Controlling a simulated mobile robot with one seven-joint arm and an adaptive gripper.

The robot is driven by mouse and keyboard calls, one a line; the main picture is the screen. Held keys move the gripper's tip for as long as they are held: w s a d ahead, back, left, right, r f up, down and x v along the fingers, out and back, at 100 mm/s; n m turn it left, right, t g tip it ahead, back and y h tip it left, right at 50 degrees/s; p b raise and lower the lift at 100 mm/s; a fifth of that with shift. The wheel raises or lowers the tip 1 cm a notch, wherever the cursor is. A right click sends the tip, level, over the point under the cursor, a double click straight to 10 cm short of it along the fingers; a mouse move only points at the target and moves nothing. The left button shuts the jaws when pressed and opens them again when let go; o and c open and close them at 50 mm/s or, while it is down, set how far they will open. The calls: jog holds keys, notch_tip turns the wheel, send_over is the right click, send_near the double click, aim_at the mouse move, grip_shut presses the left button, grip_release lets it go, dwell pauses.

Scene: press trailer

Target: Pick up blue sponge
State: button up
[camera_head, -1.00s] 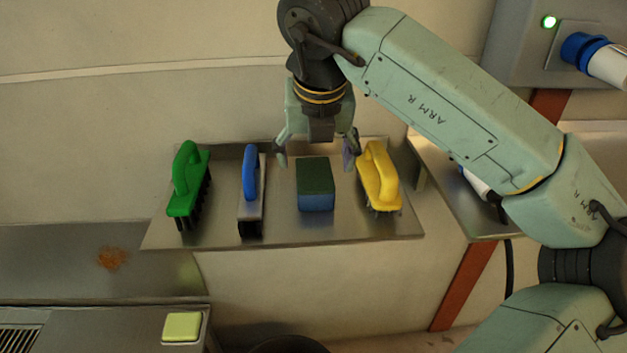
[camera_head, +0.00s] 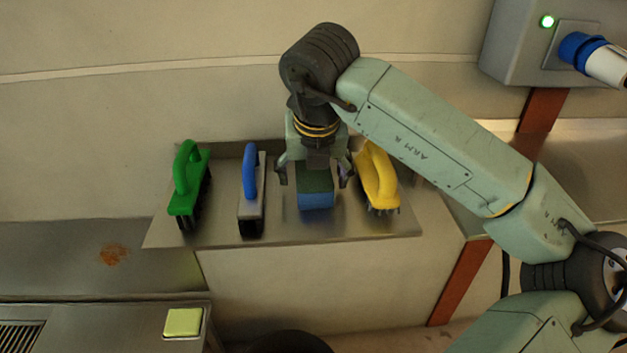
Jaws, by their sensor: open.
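The blue sponge (camera_head: 316,199) is a small block with a dark green top, lying on a metal shelf (camera_head: 285,228). My gripper (camera_head: 313,182) points down over it with its jaws open. One finger shows to the left of the sponge and one to the right, near the height of its top. The back part of the sponge's top is hidden behind the gripper. I cannot tell whether the fingers touch it.
A yellow brush (camera_head: 379,180) stands close to the right of my gripper. A blue-handled scraper or brush (camera_head: 250,190) and a green brush (camera_head: 187,185) stand to the left. A wall (camera_head: 150,110) rises behind the shelf. A yellow-green pad (camera_head: 183,322) lies on the lower left counter.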

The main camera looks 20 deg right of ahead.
jog(key=shift+f+b, duration=0.25)
jog(key=shift+b, duration=0.2)
jog(key=shift+c, duration=0.2)
jog(key=c, duration=0.8)
